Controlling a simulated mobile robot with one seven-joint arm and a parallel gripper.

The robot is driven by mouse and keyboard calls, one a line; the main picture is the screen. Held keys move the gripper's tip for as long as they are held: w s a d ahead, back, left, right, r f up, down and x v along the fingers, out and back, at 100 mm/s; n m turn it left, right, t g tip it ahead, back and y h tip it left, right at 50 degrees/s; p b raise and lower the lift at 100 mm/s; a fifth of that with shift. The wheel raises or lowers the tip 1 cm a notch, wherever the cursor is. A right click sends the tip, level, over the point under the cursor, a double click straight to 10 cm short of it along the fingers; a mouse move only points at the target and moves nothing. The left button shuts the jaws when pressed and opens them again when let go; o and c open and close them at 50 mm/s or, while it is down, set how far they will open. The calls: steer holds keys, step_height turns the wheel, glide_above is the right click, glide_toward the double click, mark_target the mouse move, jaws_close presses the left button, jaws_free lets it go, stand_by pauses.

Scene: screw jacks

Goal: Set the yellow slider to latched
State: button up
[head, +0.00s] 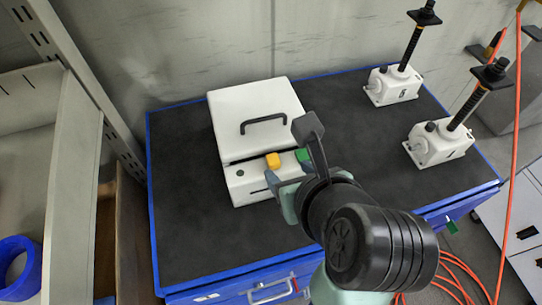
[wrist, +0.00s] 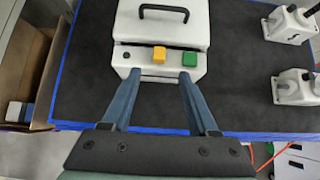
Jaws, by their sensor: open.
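The yellow slider (head: 273,160) is a small block on the front ledge of a white box (head: 255,103) with a dark handle. In the wrist view the yellow slider (wrist: 159,54) sits left of a green block (wrist: 190,58), near the middle of the ledge. My gripper (wrist: 161,78) is open, with its two blue fingers spread apart and nothing between them. The fingertips reach the box's front ledge in the wrist view, below the yellow and green blocks. In the head view my gripper (head: 285,192) and arm cover the right end of the ledge.
The box stands on a dark mat (head: 185,190) with a blue edge. Two white screw jacks (head: 393,86) and (head: 440,143) stand on the right side. An orange cable (head: 513,150) hangs at the right. The mat left of the box is clear.

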mark_target(274, 158)
steer(key=p+x, duration=0.1)
steer(key=x, duration=0.9)
steer(key=shift+w+a+f, duration=0.1)
steer(key=shift+w+f, duration=0.1)
jaws_close()
stand_by(1.0)
